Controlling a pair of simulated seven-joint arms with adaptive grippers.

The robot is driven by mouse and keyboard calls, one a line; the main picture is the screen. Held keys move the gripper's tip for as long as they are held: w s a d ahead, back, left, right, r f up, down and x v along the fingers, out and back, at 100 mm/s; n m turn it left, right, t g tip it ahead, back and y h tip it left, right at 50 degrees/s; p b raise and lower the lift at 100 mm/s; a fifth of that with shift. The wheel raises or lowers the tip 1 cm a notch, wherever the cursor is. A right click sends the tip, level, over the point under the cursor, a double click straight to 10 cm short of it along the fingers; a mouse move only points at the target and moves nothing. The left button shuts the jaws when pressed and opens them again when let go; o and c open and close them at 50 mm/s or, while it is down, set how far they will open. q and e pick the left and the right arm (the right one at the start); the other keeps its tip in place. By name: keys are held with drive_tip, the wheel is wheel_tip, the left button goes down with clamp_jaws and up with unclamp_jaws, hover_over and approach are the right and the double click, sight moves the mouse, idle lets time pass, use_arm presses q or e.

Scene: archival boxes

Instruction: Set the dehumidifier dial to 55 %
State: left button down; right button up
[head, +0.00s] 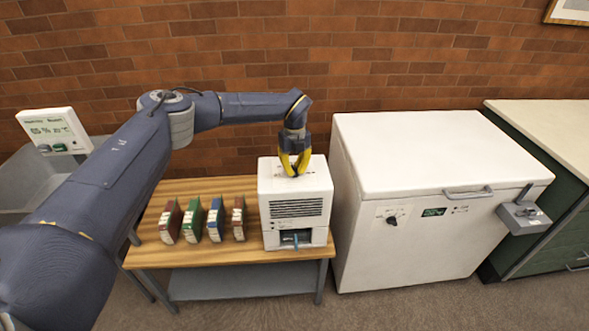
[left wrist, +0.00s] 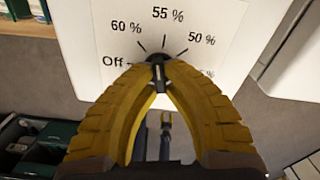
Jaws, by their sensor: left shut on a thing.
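The white dehumidifier (head: 297,208) stands at the right end of the wooden table. Its top panel (left wrist: 105,30) shows in the left wrist view, with a dial marked Off, 60 %, 55 %, 50 % and a further label partly hidden by a finger. My left gripper (head: 292,174) reaches down onto this panel from above. In the left wrist view its yellow fingers (left wrist: 158,66) are closed on the small dark dial knob (left wrist: 158,57). The fingers cover much of the knob, so I cannot tell which mark it points to. My right gripper is not in view.
Several coloured archival boxes (head: 214,219) stand in a row on the table (head: 185,188), left of the dehumidifier. A large white chest (head: 400,250) stands close on its right. A display (head: 55,131) at far left reads 65 %. A brick wall is behind.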

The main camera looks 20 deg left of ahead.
sight(294, 169)
use_arm(q)
drive_tip(key=shift+m, duration=1.5)
drive_tip(key=c, duration=1.5)
unclamp_jaws()
drive_tip(key=shift+r, duration=6)
drive_tip(key=shift+f, duration=0.1)
